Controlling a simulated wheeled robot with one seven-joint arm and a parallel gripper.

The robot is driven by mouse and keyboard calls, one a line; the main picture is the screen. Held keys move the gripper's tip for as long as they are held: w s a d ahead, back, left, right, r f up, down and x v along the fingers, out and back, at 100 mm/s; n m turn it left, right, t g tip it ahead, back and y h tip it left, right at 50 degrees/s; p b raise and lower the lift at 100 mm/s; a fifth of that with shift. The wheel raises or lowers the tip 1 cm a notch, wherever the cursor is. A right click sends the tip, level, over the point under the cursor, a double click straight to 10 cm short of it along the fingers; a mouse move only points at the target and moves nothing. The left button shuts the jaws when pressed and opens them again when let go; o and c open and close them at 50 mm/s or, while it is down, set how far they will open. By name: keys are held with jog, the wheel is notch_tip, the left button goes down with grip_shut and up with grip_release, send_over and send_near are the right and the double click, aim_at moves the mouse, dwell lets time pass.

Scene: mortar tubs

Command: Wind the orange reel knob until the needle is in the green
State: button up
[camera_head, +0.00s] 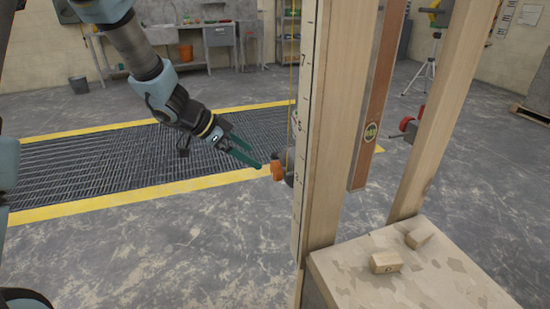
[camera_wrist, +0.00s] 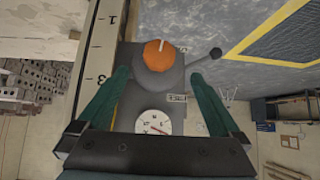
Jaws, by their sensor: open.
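The orange reel knob (camera_wrist: 160,55) is on a grey reel box (camera_wrist: 150,90), with a pale mark on its top edge. In the head view the knob (camera_head: 277,170) sticks out left of the wooden post. My gripper (camera_head: 255,157) is open, its green fingertips just left of the knob. In the wrist view the fingers (camera_wrist: 160,76) stand apart on either side of the box, with the knob ahead between them; I see no contact. A white dial (camera_wrist: 153,122) with a red needle shows partly above the gripper body. I cannot make out a green zone.
A lever with a black ball (camera_wrist: 215,53) sticks out beside the right finger, near a small "FREE" label (camera_wrist: 177,98). A numbered wooden post (camera_head: 325,130) stands close right of the knob. Wooden blocks (camera_head: 385,262) lie on a stand.

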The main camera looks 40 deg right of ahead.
aim_at(273, 175)
jog(key=b+x, duration=0.1)
jog(key=x, duration=0.9)
jog(key=shift+s+d+f, duration=0.2)
jog(key=shift+d+f, duration=0.05)
jog(key=shift+c, duration=0.2)
jog(key=c, duration=1.3)
jog(key=shift+f+b, duration=0.1)
jog(key=shift+b, duration=0.5)
jog(key=b, duration=0.2)
jog(key=t+b, duration=0.1)
jog(key=shift+f+m+h+b, duration=0.25)
jog(key=shift+m+h+b, duration=0.05)
jog(key=shift+b, duration=0.05)
jog(key=t+b, duration=0.1)
jog(key=b, duration=0.4)
jog(key=shift+f+m, duration=0.15)
jog(key=shift+m, duration=0.25)
jog(key=m+t+h+b, duration=0.2)
jog(key=t+b, duration=0.2)
jog(key=b, duration=1.6)
jog(key=shift+m+h, duration=0.3)
jog(key=shift+h, duration=0.1)
jog(key=m+t+h+b, duration=0.1)
jog(key=b, duration=0.6)
